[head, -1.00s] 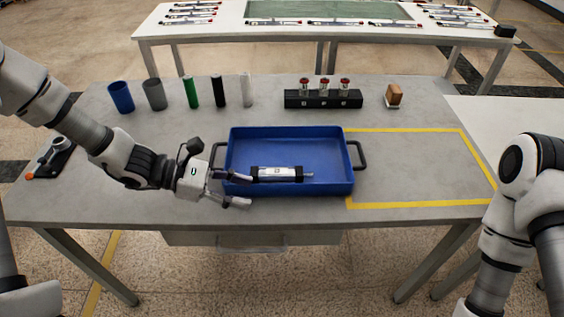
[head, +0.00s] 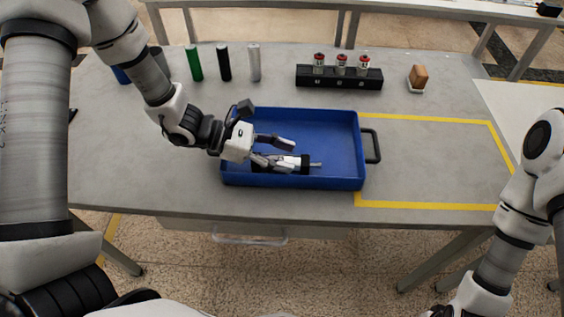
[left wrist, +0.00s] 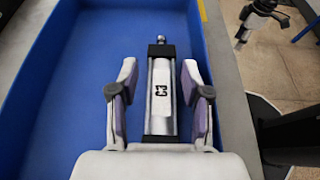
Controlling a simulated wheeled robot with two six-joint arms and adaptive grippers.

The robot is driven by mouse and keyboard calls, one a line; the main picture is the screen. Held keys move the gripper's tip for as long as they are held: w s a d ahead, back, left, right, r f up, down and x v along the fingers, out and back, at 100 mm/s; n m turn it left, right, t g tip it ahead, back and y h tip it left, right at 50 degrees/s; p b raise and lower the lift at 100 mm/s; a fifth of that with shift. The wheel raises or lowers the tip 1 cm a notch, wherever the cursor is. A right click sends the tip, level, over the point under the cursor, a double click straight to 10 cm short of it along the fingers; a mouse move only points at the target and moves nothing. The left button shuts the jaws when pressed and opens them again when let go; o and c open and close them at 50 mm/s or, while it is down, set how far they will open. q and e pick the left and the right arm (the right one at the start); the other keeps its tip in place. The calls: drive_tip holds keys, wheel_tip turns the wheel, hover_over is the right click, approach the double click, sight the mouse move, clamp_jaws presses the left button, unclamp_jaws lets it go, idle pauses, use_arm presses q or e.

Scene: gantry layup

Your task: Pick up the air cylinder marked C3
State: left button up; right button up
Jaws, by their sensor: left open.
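One air cylinder (head: 305,166) lies in the blue tray (head: 345,183), near its front wall, rod end to the right. In the left wrist view the silver cylinder (left wrist: 161,88) shows a dark mark on a white label, turned on its side; it looks like C3, but I cannot read it surely. My left gripper (head: 287,155) is inside the tray at the cylinder. In the left wrist view its open fingers (left wrist: 158,75) stand on either side of the body, with visible gaps. A gripper-like part, probably my right gripper (left wrist: 246,28), shows at the upper right.
Green, black and silver tubes (head: 224,63) stand at the back left. A black rack (head: 338,79) with three red-topped items and a brown block (head: 418,77) stand behind the tray. The yellow-outlined area (head: 430,160) right of the tray is clear.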

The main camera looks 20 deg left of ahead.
use_arm(q)
drive_tip(key=shift+x, duration=0.95)
drive_tip(key=shift+s+r, duration=0.1)
drive_tip(key=shift+r, duration=0.05)
clamp_jaws()
